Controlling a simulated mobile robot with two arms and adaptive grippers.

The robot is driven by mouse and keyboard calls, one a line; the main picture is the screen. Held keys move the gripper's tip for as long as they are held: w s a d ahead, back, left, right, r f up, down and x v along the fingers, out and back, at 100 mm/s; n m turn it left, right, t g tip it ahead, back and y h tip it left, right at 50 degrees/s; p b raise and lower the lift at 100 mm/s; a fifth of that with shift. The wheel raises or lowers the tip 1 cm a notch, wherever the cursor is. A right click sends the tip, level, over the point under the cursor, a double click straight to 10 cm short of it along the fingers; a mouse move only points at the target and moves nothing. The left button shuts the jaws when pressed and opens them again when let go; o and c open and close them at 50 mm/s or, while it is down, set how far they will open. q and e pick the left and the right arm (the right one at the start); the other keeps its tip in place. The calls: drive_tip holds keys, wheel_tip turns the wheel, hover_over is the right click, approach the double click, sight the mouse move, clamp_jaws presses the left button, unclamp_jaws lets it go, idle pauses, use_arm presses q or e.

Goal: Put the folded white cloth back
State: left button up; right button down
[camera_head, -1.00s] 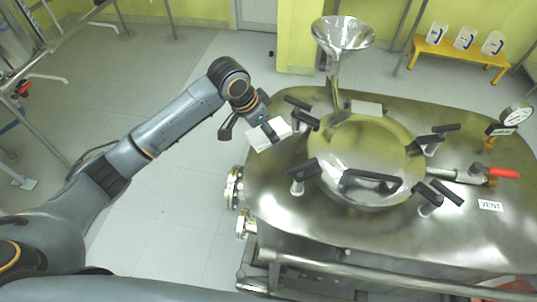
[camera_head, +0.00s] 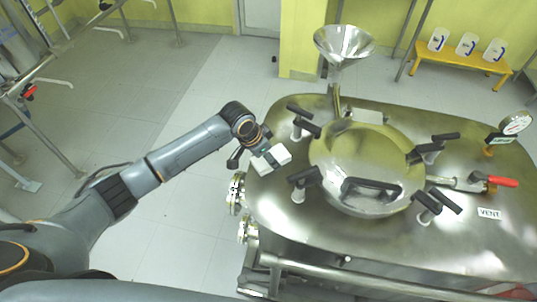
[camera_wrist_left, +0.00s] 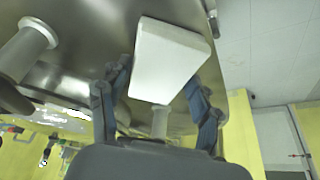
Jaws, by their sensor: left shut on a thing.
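The folded white cloth (camera_head: 271,159) is a small white block over the left edge of the steel reactor top (camera_head: 300,232). My left gripper (camera_head: 262,153) is shut on it. In the left wrist view the cloth (camera_wrist_left: 168,60) sits between the two fingers of my left gripper (camera_wrist_left: 160,92), with the steel surface behind it. I cannot tell whether the cloth touches the steel. My right gripper is not in view.
The round lid (camera_head: 366,160) has several black-handled clamps around it; one clamp (camera_head: 303,178) stands close to the cloth. A steel funnel (camera_head: 343,45) rises behind. A red-handled valve (camera_head: 502,182) and a gauge (camera_head: 515,123) are at the right. A yellow bench (camera_head: 462,56) holds white containers.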

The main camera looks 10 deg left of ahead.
use_arm(q)
drive_tip(key=shift+f, duration=0.1)
drive_tip(key=o, duration=1.1)
drive_tip(key=b+v, duration=0.1)
drive_tip(key=v, duration=1.1)
drive_tip(key=shift+d, duration=0.1)
